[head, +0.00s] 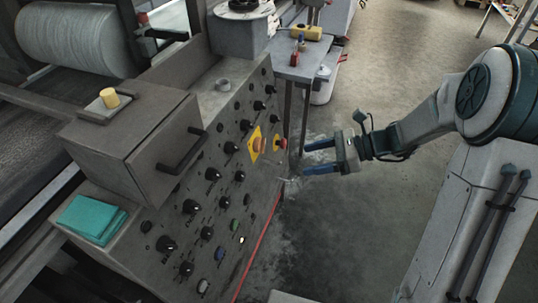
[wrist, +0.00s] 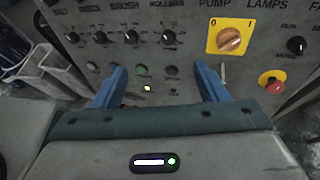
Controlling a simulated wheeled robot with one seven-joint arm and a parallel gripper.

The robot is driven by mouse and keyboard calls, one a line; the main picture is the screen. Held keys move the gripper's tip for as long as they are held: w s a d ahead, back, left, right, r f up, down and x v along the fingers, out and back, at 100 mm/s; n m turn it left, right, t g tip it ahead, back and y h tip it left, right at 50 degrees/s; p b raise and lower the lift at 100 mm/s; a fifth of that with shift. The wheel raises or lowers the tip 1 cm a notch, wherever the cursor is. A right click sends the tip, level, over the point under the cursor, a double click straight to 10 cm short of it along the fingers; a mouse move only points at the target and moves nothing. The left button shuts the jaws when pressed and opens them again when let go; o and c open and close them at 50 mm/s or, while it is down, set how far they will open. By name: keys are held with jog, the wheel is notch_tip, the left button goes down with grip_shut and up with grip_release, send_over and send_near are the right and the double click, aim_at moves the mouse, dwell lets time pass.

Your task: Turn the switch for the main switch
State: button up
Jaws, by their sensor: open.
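A rotary switch with an orange knob on a square yellow plate (head: 256,145) sits on the sloped grey control panel. In the wrist view the orange knob (wrist: 230,40) is at the upper right, above and to the right of my right finger. No label reading "main switch" is legible. My gripper (head: 308,158) is open and empty, its blue fingers facing the panel. In the wrist view my gripper (wrist: 159,70) is apart from the knob, facing small buttons low on the panel.
A red emergency button (wrist: 271,82) on a yellow base is right of the switch. Several black knobs (wrist: 169,37) line the panel. A grey box with a handle (head: 135,140) and teal pads (head: 92,219) are at the left. Floor (head: 400,50) is clear behind the arm.

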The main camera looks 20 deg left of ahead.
aim_at(260, 145)
jog(key=w+a+f+m+t+y+b, duration=0.2)
jog(key=w+f+m+t+y+b, duration=0.25)
jog(key=w+f+m, duration=0.55)
jog(key=shift+n+y, duration=0.25)
jog(key=shift+n, duration=0.35)
jog(key=a+b, duration=0.1)
jog(key=a, duration=0.3)
jog(key=a+f+b, duration=0.1)
jog(key=a, duration=0.4)
jog(key=w+a+b, duration=0.1)
jog(key=a, duration=0.3)
jog(key=shift+a+f, duration=0.15)
jog(key=shift+a, duration=0.25)
jog(key=c, duration=1)
